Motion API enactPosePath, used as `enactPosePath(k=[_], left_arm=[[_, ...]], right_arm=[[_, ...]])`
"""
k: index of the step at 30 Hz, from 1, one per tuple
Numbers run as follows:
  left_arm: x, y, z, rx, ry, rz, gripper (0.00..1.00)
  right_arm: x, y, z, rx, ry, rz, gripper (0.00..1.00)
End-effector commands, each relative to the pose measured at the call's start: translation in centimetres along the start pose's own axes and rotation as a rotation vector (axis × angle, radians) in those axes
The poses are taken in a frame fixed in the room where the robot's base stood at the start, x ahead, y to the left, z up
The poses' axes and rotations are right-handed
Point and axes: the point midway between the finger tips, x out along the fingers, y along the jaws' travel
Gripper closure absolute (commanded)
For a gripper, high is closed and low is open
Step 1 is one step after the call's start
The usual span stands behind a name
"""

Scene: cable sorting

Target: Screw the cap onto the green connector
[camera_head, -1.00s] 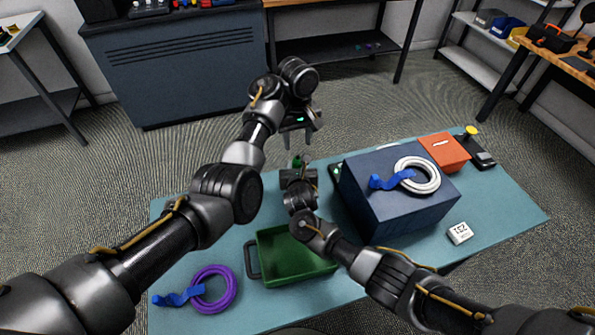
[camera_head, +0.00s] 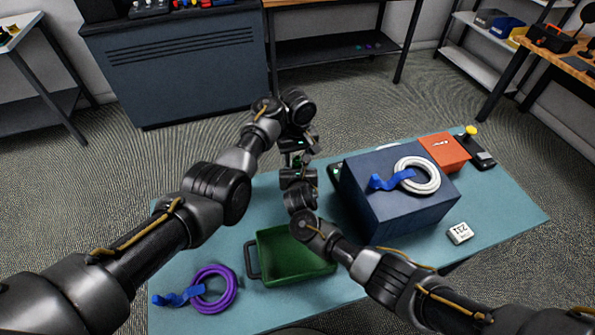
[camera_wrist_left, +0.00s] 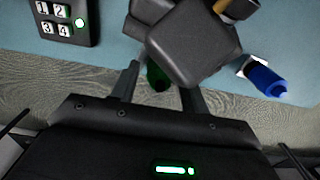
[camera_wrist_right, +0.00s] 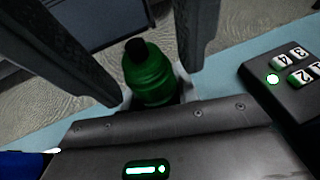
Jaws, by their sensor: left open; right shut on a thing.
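In the head view the left gripper (camera_head: 293,158) is just above the right one, and the connector is mostly hidden. No separate cap is clearly visible.
A dark blue box (camera_head: 390,215) bearing a white coil (camera_head: 432,180) stands right of the grippers. A green tray (camera_head: 275,258) and a purple coil (camera_head: 230,287) lie nearer. A numbered keypad (camera_wrist_left: 65,20) and a blue piece (camera_wrist_left: 264,80) flank the grippers.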

Motion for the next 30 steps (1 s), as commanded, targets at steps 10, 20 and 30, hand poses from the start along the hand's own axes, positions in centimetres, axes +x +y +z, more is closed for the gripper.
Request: enactPosePath(k=[10, 20, 30], left_arm=[[-0.04, 0.00, -0.01, 0.000, 0.000, 0.000, 0.95], [-0.06, -0.05, -0.06, 0.347, 0.000, -0.002, 1.00], [0.02, -0.05, -0.01, 0.591, 0.000, -0.001, 1.00]], right_arm=[[0.00, 0.00, -0.01, 0.000, 0.000, 0.000, 1.00], [0.00, 0.00, -0.02, 0.000, 0.000, 0.000, 1.00], [0.00, 0.00, -0.02, 0.000, 0.000, 0.000, 1.00]])
